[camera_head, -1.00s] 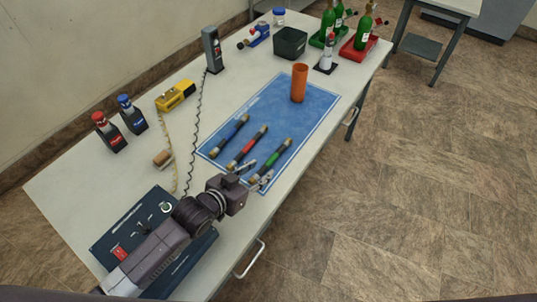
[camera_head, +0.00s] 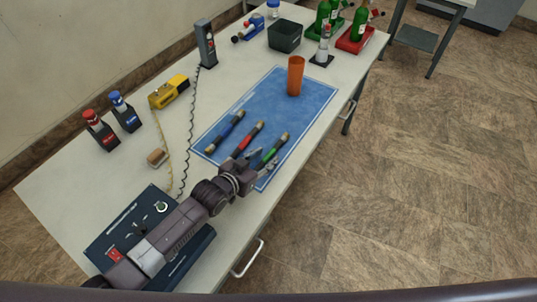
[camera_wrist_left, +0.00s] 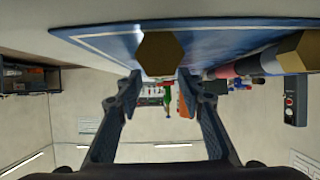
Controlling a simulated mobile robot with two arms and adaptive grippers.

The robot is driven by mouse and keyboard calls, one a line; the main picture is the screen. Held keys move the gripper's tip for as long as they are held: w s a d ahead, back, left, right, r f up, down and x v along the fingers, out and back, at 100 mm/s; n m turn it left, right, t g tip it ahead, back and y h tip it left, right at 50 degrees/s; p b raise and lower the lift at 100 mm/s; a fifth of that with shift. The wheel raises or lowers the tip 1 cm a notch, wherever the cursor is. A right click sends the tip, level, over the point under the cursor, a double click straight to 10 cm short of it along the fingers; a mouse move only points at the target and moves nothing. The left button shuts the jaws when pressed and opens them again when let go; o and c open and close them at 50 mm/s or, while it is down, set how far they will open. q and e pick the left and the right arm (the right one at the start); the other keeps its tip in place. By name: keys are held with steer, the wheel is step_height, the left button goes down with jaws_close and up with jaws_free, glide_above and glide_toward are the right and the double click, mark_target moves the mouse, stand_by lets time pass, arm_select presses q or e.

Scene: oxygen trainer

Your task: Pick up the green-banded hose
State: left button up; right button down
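The green-banded hose (camera_head: 272,150) lies on the blue mat (camera_head: 300,125), rightmost of three short hoses. Beside it are the red-banded hose (camera_head: 247,139) and the blue-banded hose (camera_head: 225,132). My left gripper (camera_head: 263,161) is at the near end of the green-banded hose, low over the mat. In the left wrist view its fingers (camera_wrist_left: 159,85) are apart, with a brass hexagonal hose end (camera_wrist_left: 160,53) showing between and beyond the tips; I cannot see the band there. No contact is visible. My right gripper is not in view.
An orange cup (camera_head: 296,76) stands on the mat's far part. A dark control panel (camera_head: 196,250) lies under my left arm. A black bin (camera_head: 285,36), a red tray (camera_head: 356,46) and green bottles (camera_head: 360,24) stand at the far end. The table's right edge is close to the gripper.

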mark_target(266, 157)
arm_select(q)
steer(key=shift+w+d+f, duration=0.25)
steer(key=shift+w+d, duration=0.05)
steer(key=shift+w, duration=0.05)
steer(key=shift+c, duration=0.2)
jaws_close()
steer(key=shift+r, duration=0.1)
steer(key=shift+r, duration=0.1)
step_height(266, 157, up, 20)
steer(key=b, duration=0.1)
stand_by(0.4)
